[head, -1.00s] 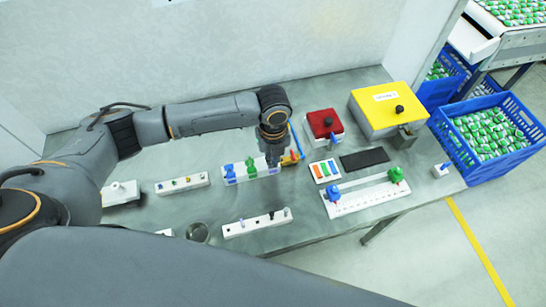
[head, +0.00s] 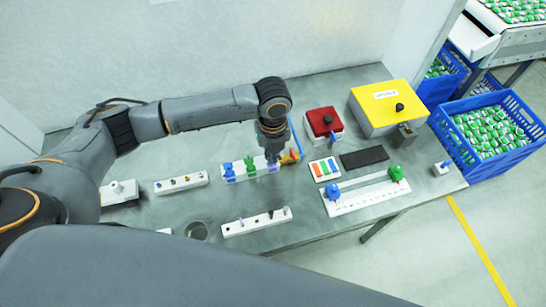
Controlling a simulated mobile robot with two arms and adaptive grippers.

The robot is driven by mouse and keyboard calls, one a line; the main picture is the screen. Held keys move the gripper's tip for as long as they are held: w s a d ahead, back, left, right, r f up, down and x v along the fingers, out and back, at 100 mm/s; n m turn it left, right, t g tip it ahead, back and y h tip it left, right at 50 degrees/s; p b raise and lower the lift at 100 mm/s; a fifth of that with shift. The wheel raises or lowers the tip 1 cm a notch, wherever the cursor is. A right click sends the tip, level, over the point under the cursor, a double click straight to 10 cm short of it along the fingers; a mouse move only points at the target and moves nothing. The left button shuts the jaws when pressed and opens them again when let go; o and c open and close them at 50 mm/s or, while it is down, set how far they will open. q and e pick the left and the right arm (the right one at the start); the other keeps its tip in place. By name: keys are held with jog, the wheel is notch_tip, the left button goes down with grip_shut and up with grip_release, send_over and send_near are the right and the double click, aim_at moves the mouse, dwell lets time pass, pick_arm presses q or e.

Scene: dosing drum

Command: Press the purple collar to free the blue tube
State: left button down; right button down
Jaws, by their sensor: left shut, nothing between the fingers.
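A white block (head: 235,179) on the bench carries blue and green fittings and, at its right end, the purple collar (head: 274,169). My left gripper (head: 272,160) points down just above the purple collar, shut and empty. Whether its tips touch the collar is too small to tell. Whether the tube is seated in the fitting is hidden by the gripper and the orange piece. My right gripper is not in view.
A red box (head: 322,121) and a yellow box (head: 388,113) stand to the right.

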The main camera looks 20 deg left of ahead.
pick_arm(q)
notch_tip(320, 180, up, 4)
jog(key=shift+r, duration=0.7)
dwell(0.5)
